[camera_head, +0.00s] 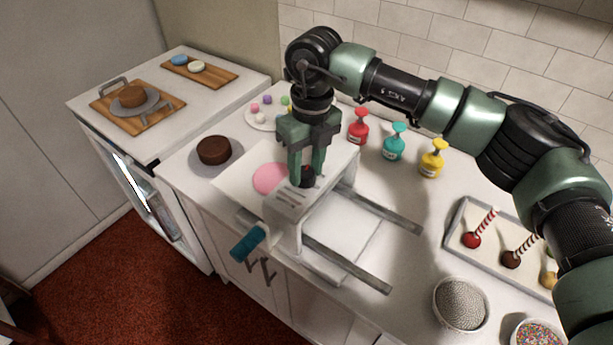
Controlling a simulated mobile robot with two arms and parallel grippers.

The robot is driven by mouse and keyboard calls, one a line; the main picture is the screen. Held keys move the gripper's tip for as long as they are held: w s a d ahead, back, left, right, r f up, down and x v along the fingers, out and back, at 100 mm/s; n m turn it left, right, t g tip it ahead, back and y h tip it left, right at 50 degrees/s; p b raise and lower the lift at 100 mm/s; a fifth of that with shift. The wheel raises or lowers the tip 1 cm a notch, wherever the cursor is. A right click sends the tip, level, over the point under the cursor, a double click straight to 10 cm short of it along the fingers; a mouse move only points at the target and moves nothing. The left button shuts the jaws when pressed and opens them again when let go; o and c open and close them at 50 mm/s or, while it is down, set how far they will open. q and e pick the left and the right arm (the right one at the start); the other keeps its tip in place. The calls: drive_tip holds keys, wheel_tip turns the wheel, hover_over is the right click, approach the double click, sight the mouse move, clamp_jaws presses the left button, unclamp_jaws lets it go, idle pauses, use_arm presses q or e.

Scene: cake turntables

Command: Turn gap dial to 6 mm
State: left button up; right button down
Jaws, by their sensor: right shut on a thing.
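A white sheeter machine (287,206) stands on the white counter, with a teal crank handle (248,243) at its front left. A small dark dial (308,177) sits on top of the machine. My right gripper (305,178) reaches down from above and is shut on the dial; its fingers cover part of it, and no dial reading can be made out. A pink disc (269,179) lies on the white board on the machine's left. My left gripper is not in view.
Red (358,128), teal (394,143) and yellow (432,158) bottles stand behind the machine. A tray of dipped sticks (511,259) and a bowl of silver beads (461,303) are at right. A chocolate cake (214,150) stands at left. Two grey rails (345,264) extend right from the machine.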

sight(306, 168)
drive_tip(key=n+b, duration=0.2)
drive_tip(key=shift+f+n, duration=0.15)
drive_tip(key=shift+n, duration=0.15)
drive_tip(key=shift+a+n+b, duration=0.1)
drive_tip(key=shift+n+b, duration=1.1)
drive_tip(key=shift+n, duration=0.3)
drive_tip(key=shift+r, duration=0.2)
drive_tip(key=c, duration=0.9)
unclamp_jaws()
drive_tip(key=shift+w+r, duration=0.15)
drive_tip(key=shift+r, duration=0.35)
wheel_tip(306, 168, up, 7)
drive_tip(key=shift+w+f+b, duration=0.15)
drive_tip(key=shift+b, duration=0.75)
